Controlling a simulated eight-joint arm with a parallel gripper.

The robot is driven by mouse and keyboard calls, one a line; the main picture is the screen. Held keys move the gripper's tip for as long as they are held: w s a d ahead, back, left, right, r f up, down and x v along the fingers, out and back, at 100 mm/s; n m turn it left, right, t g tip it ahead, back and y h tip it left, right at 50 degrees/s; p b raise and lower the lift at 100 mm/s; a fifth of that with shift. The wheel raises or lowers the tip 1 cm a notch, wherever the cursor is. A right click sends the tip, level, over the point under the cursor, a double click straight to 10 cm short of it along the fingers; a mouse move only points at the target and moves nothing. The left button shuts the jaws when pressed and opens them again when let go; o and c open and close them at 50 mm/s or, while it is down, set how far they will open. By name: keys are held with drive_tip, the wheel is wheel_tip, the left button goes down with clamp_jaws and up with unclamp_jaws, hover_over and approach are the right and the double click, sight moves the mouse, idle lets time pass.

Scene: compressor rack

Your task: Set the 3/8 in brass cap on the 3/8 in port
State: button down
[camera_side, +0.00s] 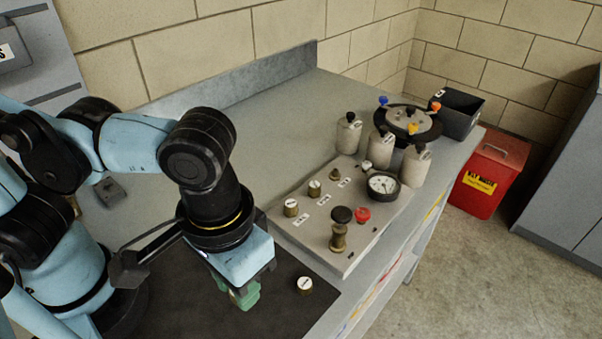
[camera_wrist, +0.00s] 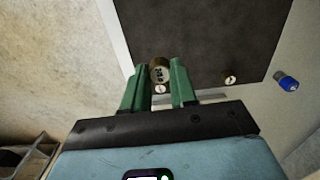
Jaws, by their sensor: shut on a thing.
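My gripper (camera_side: 243,297) is low over the dark mat, its green fingers shut. In the wrist view, my gripper (camera_wrist: 158,84) has a brass cap (camera_wrist: 160,68) between its fingertips, with dark marks I cannot read. The side view hides this cap behind the fingers. Brass fittings stand in a row on the grey panel, beside small white labels: a near one (camera_side: 291,208) and a middle one (camera_side: 314,188) with white tops, and a smaller far one (camera_side: 335,174) with a brass top. The labels are too small to read, so I cannot tell which is the 3/8 in port.
A white-topped brass cap (camera_side: 304,285) sits on the mat (camera_side: 185,290), right of my gripper. The panel (camera_side: 285,232) also carries a gauge (camera_side: 383,185), a red knob (camera_side: 363,214) and a tall brass valve (camera_side: 339,236). Grey cylinders (camera_side: 348,134) stand behind.

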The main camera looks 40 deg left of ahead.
drive_tip(key=shift+s+d+r, duration=0.1)
drive_tip(key=shift+d+r, duration=0.05)
drive_tip(key=shift+r, duration=0.05)
drive_tip(key=w+d+r+n, duration=0.1)
drive_tip(key=w+r+n, duration=0.1)
drive_tip(key=w, duration=0.5)
drive_tip(key=n, duration=0.4)
hover_over(335, 169)
wheel_tip(335, 169, down, 4)
drive_tip(key=shift+f, duration=1.9)
drive_tip(key=shift+f, duration=0.3)
drive_tip(key=shift+f, duration=0.35)
drive_tip(key=shift+f, duration=0.45)
